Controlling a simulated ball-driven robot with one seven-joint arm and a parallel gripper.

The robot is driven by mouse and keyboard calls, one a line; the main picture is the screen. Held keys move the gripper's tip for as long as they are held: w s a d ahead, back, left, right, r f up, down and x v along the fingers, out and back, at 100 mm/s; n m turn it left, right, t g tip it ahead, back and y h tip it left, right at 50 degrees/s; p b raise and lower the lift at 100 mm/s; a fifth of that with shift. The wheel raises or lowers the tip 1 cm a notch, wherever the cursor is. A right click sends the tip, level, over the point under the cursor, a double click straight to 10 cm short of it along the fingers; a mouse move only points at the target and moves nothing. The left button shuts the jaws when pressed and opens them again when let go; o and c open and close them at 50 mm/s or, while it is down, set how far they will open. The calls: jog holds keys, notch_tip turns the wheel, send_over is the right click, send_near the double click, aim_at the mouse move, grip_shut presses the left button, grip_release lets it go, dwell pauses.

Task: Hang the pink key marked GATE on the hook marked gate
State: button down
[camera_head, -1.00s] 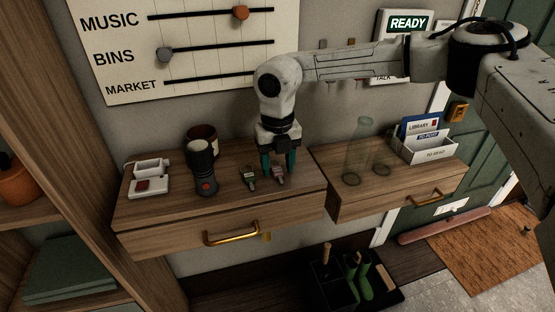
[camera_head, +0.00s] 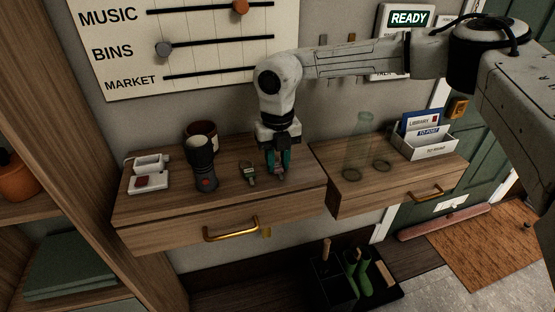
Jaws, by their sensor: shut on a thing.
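My gripper (camera_head: 279,168) points down at the front of the left wooden drawer top. Its teal fingers are shut on a small key with a pinkish-grey tag (camera_head: 279,179), which is partly hidden by the fingers and seems to be still at the drawer top. A second small key with a greenish tag (camera_head: 249,174) lies just to the left, apart from the gripper. Writing on either tag is too small to read. Small upright pieces (camera_head: 323,41) show on the wall above my arm; I cannot tell whether they are hooks, and no gate label is readable.
A black torch (camera_head: 202,165), a dark mug (camera_head: 209,132) and a white device with a red button (camera_head: 149,181) stand left of the keys. A clear glass vase (camera_head: 358,145) and a letter tray (camera_head: 432,151) stand on the right drawer unit. A slider board (camera_head: 205,55) hangs above.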

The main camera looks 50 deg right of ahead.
jog(key=shift+r, duration=0.1)
jog(key=shift+r+p, duration=2.55)
jog(key=shift+r, duration=1.35)
